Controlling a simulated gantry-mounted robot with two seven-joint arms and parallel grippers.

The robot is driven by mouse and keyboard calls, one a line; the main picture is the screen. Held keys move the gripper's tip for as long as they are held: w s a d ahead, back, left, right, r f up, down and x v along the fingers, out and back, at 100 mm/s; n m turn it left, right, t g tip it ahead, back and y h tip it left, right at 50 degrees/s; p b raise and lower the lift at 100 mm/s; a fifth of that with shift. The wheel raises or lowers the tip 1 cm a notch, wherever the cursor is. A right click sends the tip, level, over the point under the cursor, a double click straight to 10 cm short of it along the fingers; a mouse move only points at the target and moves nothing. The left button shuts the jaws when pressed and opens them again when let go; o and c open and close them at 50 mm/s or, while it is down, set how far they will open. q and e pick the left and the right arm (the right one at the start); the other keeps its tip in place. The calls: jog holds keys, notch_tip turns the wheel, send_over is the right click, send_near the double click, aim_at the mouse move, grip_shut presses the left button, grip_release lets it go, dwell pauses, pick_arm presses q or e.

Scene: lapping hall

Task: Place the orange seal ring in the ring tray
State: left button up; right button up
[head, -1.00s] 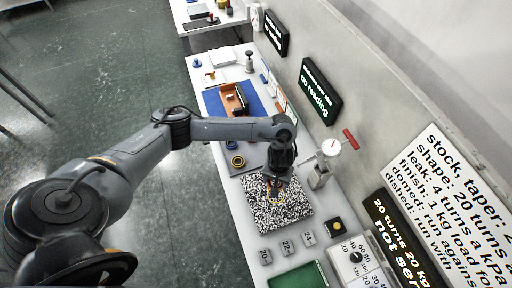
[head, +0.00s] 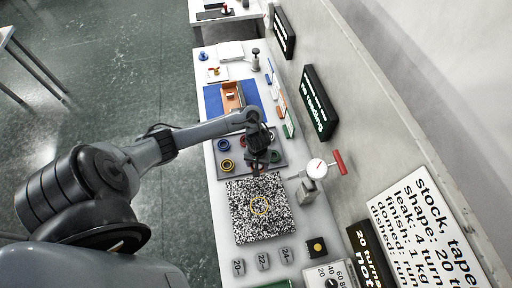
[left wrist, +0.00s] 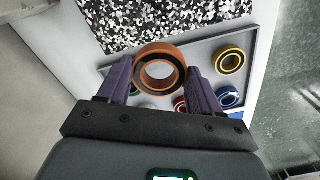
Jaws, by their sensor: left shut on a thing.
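The orange seal ring (left wrist: 158,48) shows in the left wrist view, between the fingertips of my left gripper (left wrist: 158,76). The gripper is shut on it, one finger on each side. In the head view my left gripper (head: 259,166) is over the near right part of the grey ring tray (head: 238,155), close to the speckled plate. The tray also shows in the left wrist view (left wrist: 203,48). It holds a yellow ring (left wrist: 230,61), a blue ring (left wrist: 228,97) and a red ring (left wrist: 180,103). The gripper partly hides the tray. The ring's height above it is unclear.
A black-and-white speckled plate (head: 275,222) with a yellow circle lies in front of the tray. A blue mat (head: 214,104) with an orange-brown holder lies beyond the tray.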

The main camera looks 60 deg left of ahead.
pick_arm(q)
jog(key=a+f+b, duration=0.2)
jog(key=a, duration=0.1)
jog(key=a+f+b, duration=0.1)
jog(key=a+f, duration=0.1)
jog(key=a, duration=0.2)
jog(key=a+f+b, duration=0.2)
jog(key=a, duration=0.1)
jog(key=shift+s+a+f+b, duration=0.25)
jog(key=shift+s+b, duration=0.05)
jog(key=shift+s, duration=0.05)
jog(key=shift+a+f, duration=0.25)
jog(key=shift+a, duration=0.25)
jog(key=shift+f+b, duration=0.9)
jog(key=shift+f, duration=1.1)
jog(key=shift+f, duration=0.1)
jog(key=o, duration=1.1)
